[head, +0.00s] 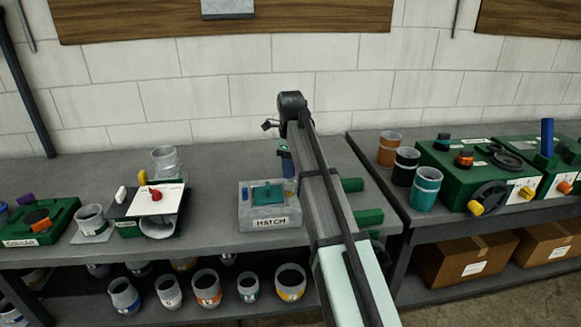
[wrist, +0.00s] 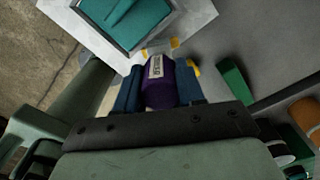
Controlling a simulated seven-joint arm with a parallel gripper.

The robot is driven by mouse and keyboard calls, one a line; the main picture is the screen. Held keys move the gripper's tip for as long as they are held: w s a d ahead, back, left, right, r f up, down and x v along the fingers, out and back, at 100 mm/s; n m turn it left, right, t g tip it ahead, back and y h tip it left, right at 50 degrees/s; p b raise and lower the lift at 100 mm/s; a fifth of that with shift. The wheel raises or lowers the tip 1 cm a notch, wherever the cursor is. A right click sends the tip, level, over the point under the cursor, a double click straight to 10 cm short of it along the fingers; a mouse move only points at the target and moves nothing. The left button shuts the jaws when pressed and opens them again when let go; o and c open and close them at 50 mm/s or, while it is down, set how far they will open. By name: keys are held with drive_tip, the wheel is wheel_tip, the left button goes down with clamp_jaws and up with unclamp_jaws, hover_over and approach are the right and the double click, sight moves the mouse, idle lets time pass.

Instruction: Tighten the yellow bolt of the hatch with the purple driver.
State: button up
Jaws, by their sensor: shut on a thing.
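The hatch (head: 247,220) is a light grey box with a teal lid and a HATCH label, on the left bench. It also shows in the wrist view (wrist: 190,22), lid at the top. My gripper (wrist: 160,82) is shut on the purple driver (wrist: 160,93), which has a pale label and sits between blue fingers. The gripper is over the hatch's edge. Small yellow parts show just beyond the driver; one yellow piece (wrist: 194,68) is beside the right finger. The driver's tip is hidden, so I cannot tell whether it touches the yellow bolt. In the head view my arm covers the driver.
A collar box (head: 40,225) and a white-topped stand (head: 152,199) are left of the hatch. Green blocks (head: 368,217) lie to its right. Cups (head: 425,189) and green valve boxes (head: 465,172) stand on the right bench. Bare bench lies between stand and hatch.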

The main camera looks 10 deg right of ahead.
drive_tip(key=shift+m, duration=0.4)
drive_tip(key=m, duration=0.3)
idle(0.3)
drive_tip(key=shift+m, duration=1.9)
drive_tip(key=shift+n, duration=0.8)
